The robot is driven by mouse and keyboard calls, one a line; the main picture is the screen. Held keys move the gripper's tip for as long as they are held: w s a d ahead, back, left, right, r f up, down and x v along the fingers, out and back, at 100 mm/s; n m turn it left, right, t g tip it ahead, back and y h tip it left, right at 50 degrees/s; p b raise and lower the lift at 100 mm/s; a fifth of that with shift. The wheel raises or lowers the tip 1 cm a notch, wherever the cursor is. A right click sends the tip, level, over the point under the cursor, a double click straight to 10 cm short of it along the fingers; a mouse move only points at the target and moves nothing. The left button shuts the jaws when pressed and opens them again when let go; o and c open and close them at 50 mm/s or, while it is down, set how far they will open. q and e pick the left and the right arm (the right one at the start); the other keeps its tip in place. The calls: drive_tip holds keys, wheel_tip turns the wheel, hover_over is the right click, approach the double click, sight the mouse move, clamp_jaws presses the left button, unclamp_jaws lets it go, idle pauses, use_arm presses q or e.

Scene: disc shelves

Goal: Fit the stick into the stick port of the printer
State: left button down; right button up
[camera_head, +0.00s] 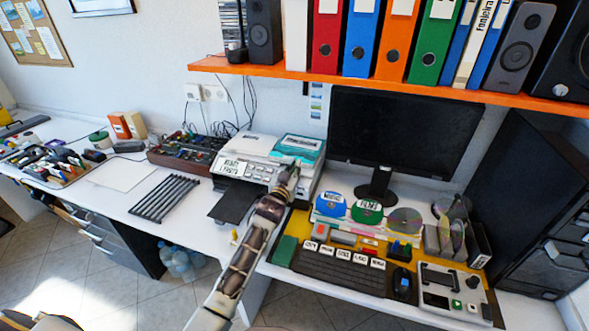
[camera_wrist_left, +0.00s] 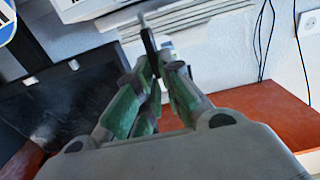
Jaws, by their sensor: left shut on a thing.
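The white and teal printer (camera_head: 238,158) stands on the desk against the wall, left of the monitor. My left gripper (camera_head: 292,172) is at the printer's front right side, in front of its body. In the left wrist view my left gripper (camera_wrist_left: 157,70) is shut on the small dark stick (camera_wrist_left: 149,40), whose light tip points away from the fingers. The stick cannot be made out in the head view. The stick port cannot be made out in either view; whether the tip touches the printer is unclear. My right gripper is not in view.
A monitor (camera_head: 400,130) stands right of the printer. A yellow mat with a keyboard (camera_head: 335,268), mouse (camera_head: 403,284) and discs (camera_head: 404,220) lies in front of it. An orange shelf (camera_head: 400,88) with binders hangs above. Dark rods (camera_head: 165,198) lie left on the desk.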

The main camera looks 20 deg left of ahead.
use_arm(q)
drive_tip(key=shift+f, duration=0.45)
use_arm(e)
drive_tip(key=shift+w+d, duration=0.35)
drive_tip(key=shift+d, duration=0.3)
use_arm(q)
drive_tip(key=shift+f, duration=0.1)
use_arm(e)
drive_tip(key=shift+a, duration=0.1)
use_arm(q)
drive_tip(key=c, duration=1.6)
unclamp_jaws()
drive_tip(key=shift+o, duration=0.2)
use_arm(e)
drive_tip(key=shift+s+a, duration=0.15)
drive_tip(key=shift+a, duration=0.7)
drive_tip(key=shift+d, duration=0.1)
